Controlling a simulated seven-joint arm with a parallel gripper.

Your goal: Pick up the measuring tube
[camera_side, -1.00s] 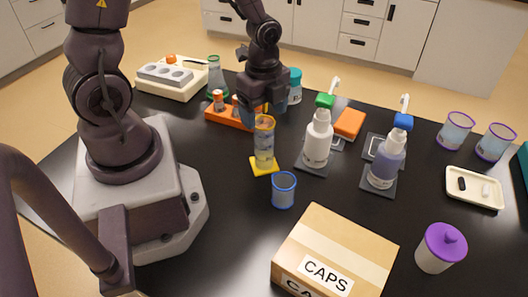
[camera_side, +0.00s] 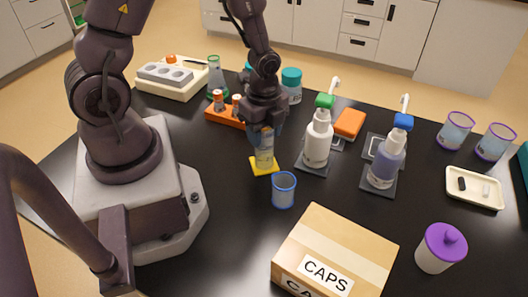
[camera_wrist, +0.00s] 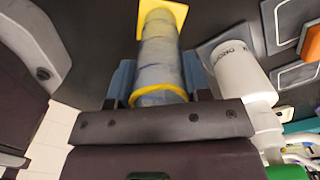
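The measuring tube (camera_side: 264,158) stands upright on a square yellow base (camera_side: 258,170) on the black bench. It is clear, with a yellow rim and pale contents. My gripper (camera_side: 266,137) points down over it, with its blue fingers on either side of the tube's upper part. In the wrist view, the tube (camera_wrist: 158,62) lies between the two fingers (camera_wrist: 157,78), its yellow rim close to the palm. The fingers look close to the tube wall, but whether they touch it is not clear. The rim is hidden in the side view.
A blue-rimmed cup (camera_side: 284,190) stands just in front of the tube. A green-topped white bottle (camera_side: 317,145) stands close on the right, and an orange rack (camera_side: 224,116) behind left. The CAPS box (camera_side: 335,250) is at the front. Bench left of the cup is clear.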

